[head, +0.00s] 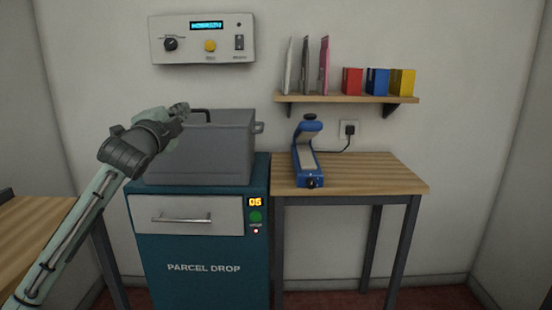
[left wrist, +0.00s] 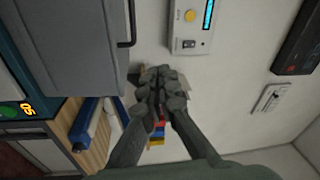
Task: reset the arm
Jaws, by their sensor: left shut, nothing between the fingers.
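My left arm comes in from the left in the head view. Its gripper (head: 180,108) is at the upper left of the grey box (head: 215,145) on the parcel drop cabinet, in front of the box in the picture. I cannot tell if it touches the box. In the left wrist view the left gripper (left wrist: 158,75) has its fingers together with nothing between them. The grey box (left wrist: 80,45) shows at the upper left there. My right gripper is in neither view.
The teal parcel drop cabinet (head: 200,285) has a drawer (head: 187,216). A blue sealer-like device (head: 308,155) stands on the wooden table (head: 375,175). A shelf (head: 350,98) holds upright folders and small boxes. A control panel (head: 203,40) is on the wall. The table's right part is clear.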

